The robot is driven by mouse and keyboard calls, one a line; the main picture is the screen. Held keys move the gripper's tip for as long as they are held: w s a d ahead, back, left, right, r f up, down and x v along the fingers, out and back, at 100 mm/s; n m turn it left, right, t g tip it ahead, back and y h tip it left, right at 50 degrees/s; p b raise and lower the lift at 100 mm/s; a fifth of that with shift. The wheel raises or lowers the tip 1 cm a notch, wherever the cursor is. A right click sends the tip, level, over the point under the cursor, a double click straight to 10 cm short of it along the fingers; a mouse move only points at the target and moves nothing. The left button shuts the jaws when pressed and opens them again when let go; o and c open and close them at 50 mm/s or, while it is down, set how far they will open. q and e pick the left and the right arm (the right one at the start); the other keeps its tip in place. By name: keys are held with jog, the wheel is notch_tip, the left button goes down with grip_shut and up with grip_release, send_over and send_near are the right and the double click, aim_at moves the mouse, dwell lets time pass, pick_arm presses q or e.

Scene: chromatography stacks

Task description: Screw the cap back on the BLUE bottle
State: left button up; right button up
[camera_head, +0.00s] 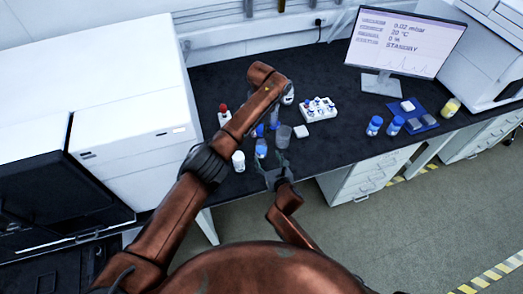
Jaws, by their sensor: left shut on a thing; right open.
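A small bottle with blue contents (261,149) stands on the black bench near its front edge. My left gripper (274,123) hangs above and just right of it, shut on a small blue thing that looks like the cap; my fingers and arm partly hide it. Another blue patch (259,130) shows just behind the bottle; I cannot tell what it belongs to. My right gripper (275,164) is open at the bench's front edge, with its fingers pointing towards the bottle; I cannot tell whether they touch it.
A clear beaker (283,136) and white square item (302,131) stand close on the right. A white bottle (238,161) and red-topped bottle (223,115) are left.

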aim_at(263, 150)
jog(key=x, duration=0.9)
jog(key=shift+w+a, duration=0.1)
jog(key=shift+w, duration=0.15)
jog(key=shift+c, duration=0.6)
grip_shut()
